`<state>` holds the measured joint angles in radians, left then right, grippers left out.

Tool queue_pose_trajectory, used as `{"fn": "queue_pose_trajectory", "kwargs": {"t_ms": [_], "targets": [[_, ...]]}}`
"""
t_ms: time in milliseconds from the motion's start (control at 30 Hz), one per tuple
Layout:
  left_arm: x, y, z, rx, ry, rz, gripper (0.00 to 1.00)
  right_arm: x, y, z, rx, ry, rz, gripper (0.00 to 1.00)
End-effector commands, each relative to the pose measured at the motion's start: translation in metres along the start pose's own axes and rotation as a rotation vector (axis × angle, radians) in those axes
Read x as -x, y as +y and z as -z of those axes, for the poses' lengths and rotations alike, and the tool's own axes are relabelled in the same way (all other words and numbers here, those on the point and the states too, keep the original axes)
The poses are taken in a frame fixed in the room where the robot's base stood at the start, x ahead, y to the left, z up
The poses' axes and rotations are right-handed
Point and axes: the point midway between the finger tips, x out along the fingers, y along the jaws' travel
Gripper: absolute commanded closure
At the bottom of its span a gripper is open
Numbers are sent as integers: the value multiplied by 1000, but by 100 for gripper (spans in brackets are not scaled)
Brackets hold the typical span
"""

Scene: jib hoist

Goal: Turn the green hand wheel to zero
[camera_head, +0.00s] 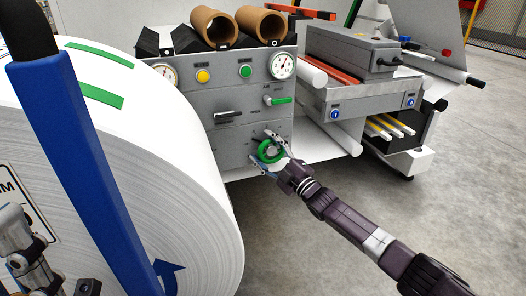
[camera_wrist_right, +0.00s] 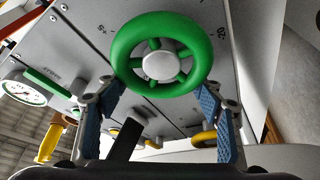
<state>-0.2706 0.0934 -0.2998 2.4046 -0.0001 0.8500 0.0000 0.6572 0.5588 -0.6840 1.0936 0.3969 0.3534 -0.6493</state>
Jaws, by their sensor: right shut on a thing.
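The green hand wheel (camera_head: 264,155) sits on the front of the grey machine panel, low and to the right. In the right wrist view the wheel (camera_wrist_right: 160,66) has spokes and a pale hub, and small scale numbers are printed on the panel around it. Its pointer or zero mark cannot be made out. My right gripper (camera_head: 266,150) is shut on the wheel, with one finger on either side of the rim. It also shows in the right wrist view (camera_wrist_right: 160,94). My left gripper (camera_head: 32,252) is partly in view at the lower left, away from the wheel; its jaws are unclear.
A large white paper roll (camera_head: 180,170) fills the left, with a blue bar (camera_head: 85,150) before it. On the panel are gauges (camera_head: 283,65), a green lever (camera_head: 280,100) and a black handle (camera_head: 229,114). Grey floor (camera_head: 320,250) is open below my right arm.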

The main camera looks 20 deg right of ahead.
Motion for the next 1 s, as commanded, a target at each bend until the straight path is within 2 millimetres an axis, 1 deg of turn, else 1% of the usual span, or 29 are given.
{"fn": "queue_pose_trajectory", "kwargs": {"t_ms": [33, 633, 1000], "targets": [[-1, 0, 1, 0, 4, 1, 67, 1, 0, -3, -46, -7, -17, 63], [-5, -1, 6, -1, 21, 5, 67, 3, 16, -8, -571, -8, -235, 63], [2, 0, 1, 3, -17, 3, 67, 5, 21, -13, -825, -9, -340, 63]]}}
